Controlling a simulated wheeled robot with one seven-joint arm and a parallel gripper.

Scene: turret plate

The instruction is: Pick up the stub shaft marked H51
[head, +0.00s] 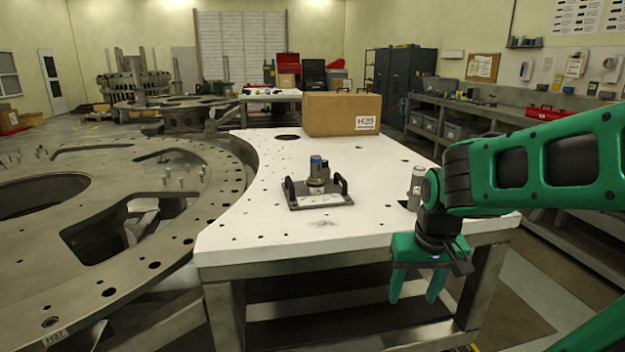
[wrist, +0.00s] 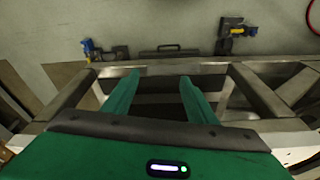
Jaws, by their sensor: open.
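A pale metal cylinder (head: 416,182) stands near the right edge of the white table (head: 240,240) in the head view, partly beside my arm. It may be the stub shaft, but I cannot read H51 on it or anywhere else. My gripper (head: 413,300) is open and empty, pointing down in front of the table's front edge, below the top's level. It looks apart from the cylinder. In the wrist view my gripper's two green fingers (wrist: 158,80) are spread with nothing between them, and no shaft can be made out there.
A dark plate with handles and a blue-topped unit (head: 318,185) sits mid-table. A cardboard box labelled H39 (head: 342,113) stands behind it. A large round metal structure (head: 200,240), tagged H37, lies left. The table's front left surface is clear. Table frame bars (wrist: 265,90) cross the wrist view.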

